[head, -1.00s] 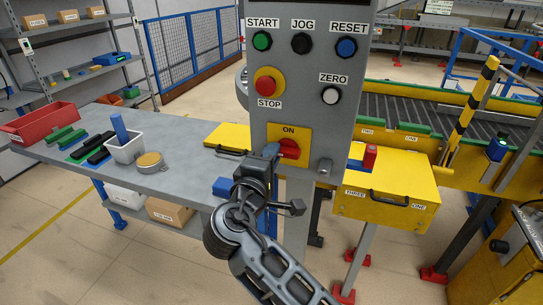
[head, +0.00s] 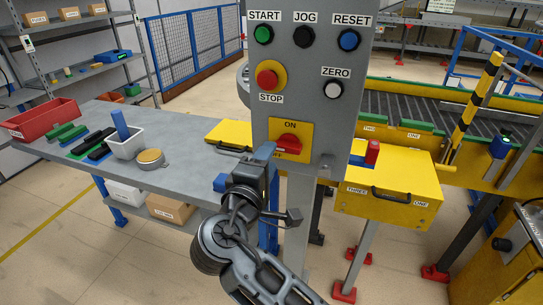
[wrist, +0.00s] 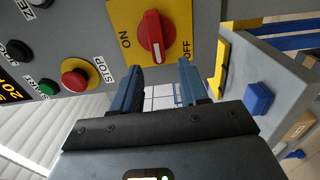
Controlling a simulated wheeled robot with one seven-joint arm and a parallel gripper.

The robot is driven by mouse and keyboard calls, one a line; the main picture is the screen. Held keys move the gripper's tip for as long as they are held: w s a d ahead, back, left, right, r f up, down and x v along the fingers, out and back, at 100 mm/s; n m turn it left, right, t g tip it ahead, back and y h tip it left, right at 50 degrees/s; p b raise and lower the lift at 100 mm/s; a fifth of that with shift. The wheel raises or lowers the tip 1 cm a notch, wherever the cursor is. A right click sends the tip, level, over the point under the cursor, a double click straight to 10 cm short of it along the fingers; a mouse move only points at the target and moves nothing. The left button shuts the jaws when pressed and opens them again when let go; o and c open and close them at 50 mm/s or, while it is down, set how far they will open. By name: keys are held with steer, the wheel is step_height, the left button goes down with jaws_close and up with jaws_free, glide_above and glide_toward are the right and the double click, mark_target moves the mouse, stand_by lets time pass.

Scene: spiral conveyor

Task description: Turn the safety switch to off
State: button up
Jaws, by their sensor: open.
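The safety switch (head: 289,142) is a red knob on a yellow plate, with ON above it and OFF below it. In the wrist view, the knob (wrist: 153,37) lies crosswise between the ON and OFF labels, its white mark towards my gripper. My gripper (head: 266,152) is just left of and below the knob in the head view, partly covering the plate's lower left. In the wrist view, its two blue fingers (wrist: 158,66) are spread with nothing between them. The knob sits just beyond the tips, apart from them as far as I can tell.
The grey panel also carries a red STOP button (head: 267,79) and several other buttons above the switch. A grey table (head: 185,172) with a white bin (head: 126,146) stands left. A yellow box (head: 400,205) and the conveyor (head: 430,113) are right.

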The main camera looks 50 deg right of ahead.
steer(key=shift+b+v, duration=0.4)
steer(key=shift+v, duration=1.8)
steer(key=s+a+f+n+t+y, duration=0.2)
steer(key=s+a+f+t+y, duration=0.1)
steer(key=s+f+y, duration=0.4)
steer(key=s+a+f+n+t+y, duration=0.25)
steer(key=s+a+f+y, duration=0.2)
steer(key=f, duration=0.55)
steer(key=s+a+r+m+t+y, duration=0.1)
steer(key=s+a+m+y, duration=0.1)
steer(key=s, duration=0.3)
steer(key=s+a+r+m+y, duration=0.1)
steer(key=s+a+y, duration=0.15)
steer(key=s, duration=0.35)
steer(key=s+r+m+t+y, duration=0.1)
steer(key=s+r+m+t, duration=0.1)
steer(key=s+r+m, duration=0.3)
step_height(320, 180, up, 3)
steer(key=shift+s+r+m, duration=0.1)
steer(key=shift+s+m, duration=0.25)
steer(key=shift+s, duration=0.8)
steer(key=shift+a, duration=0.1)
